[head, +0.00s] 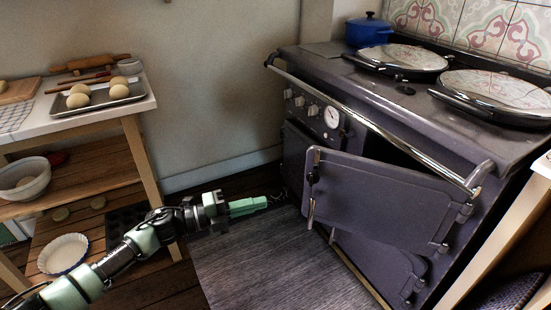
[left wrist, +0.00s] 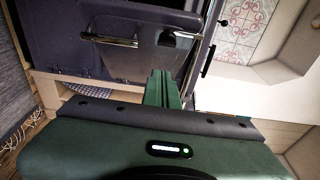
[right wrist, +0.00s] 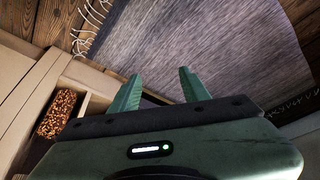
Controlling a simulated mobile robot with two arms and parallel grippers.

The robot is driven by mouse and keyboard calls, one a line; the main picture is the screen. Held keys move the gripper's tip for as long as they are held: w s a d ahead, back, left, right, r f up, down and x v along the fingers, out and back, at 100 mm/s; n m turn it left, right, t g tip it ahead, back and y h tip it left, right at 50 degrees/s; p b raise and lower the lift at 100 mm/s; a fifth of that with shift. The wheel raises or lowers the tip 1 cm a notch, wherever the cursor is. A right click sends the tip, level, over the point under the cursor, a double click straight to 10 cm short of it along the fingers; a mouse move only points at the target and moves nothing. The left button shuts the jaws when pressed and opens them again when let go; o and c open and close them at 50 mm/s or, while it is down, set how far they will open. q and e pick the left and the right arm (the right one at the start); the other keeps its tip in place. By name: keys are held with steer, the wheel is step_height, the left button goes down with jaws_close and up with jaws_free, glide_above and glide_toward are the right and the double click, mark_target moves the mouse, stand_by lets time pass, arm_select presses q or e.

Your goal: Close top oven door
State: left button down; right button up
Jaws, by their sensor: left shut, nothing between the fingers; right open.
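The dark grey-purple range oven (head: 300,125) stands at the right in the head view. Its top oven door (head: 385,200) stands open, hinged on its right side and swung out toward me, with a dark gap behind its upper edge. My left gripper (head: 266,202) is shut and empty, low over the floor to the left of the door's free edge, apart from it. In the left wrist view, the left fingers (left wrist: 160,76) point toward the dark oven front and a metal handle (left wrist: 110,41). My right gripper (right wrist: 158,78) is open and empty; it is outside the head view.
A chrome rail (head: 375,128) runs along the range's front. A lower door (head: 385,268) shows partly below the top one. A grey rug (head: 250,265) covers the floor. A shelf table (head: 140,105) stands left. In the right wrist view, a seeded loaf (right wrist: 57,114) lies in a wooden compartment.

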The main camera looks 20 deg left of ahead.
arm_select(q)
steer(key=r, duration=0.1)
glide_toward(318, 181)
steer(key=s+d, duration=0.1)
steer(key=d, duration=0.2)
steer(key=w+b, duration=0.1)
steer(key=w, duration=0.3)
steer(key=shift+r, duration=0.1)
arm_select(e)
steer(key=s+r, duration=0.1)
steer(key=s+r+g, duration=0.1)
steer(key=shift+s+d+r, duration=0.1)
steer(key=shift+s+r, duration=0.1)
steer(key=shift+s, duration=0.1)
